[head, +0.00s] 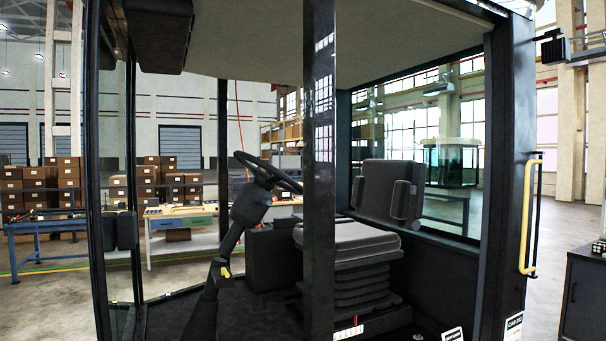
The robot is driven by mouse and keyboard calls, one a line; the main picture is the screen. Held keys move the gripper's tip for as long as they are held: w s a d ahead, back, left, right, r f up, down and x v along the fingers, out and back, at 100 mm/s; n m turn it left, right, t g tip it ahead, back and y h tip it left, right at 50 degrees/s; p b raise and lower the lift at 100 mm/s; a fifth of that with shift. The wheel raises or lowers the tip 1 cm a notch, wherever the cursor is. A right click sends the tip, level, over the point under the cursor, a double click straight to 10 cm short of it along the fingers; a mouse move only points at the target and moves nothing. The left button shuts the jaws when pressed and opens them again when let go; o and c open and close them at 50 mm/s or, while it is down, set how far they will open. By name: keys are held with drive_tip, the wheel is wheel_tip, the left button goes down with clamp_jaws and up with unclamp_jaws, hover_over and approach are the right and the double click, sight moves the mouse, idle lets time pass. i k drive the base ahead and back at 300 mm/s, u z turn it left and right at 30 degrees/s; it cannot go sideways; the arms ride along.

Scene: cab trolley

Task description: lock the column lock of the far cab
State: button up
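A dark-framed cab (319,200) fills the middle of the head view, seen through its open side. Inside it, a black steering column (249,208) leans up to a dark steering wheel (268,172). A small yellow part (224,271) sits low on the column; whether it is the column lock, and whether it is locked, I cannot tell. A label (514,325) at the cab's lower right seems to read CAB 202. I cannot tell whether this is the far cab. My gripper is not in view.
A front post partly hides the grey seat (347,237). A yellow grab handle (530,215) is on the right post. A dark cabinet (585,295) stands at the right edge. Workbenches (180,222) and stacked boxes (158,180) stand behind. Open floor shows at right.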

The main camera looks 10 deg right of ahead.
sight(223, 271)
drive_tip(key=z, duration=0.15)
drive_tip(key=k, duration=0.65)
drive_tip(key=u, duration=0.3)
drive_tip(key=i, duration=1.6)
drive_tip(key=z, duration=0.25)
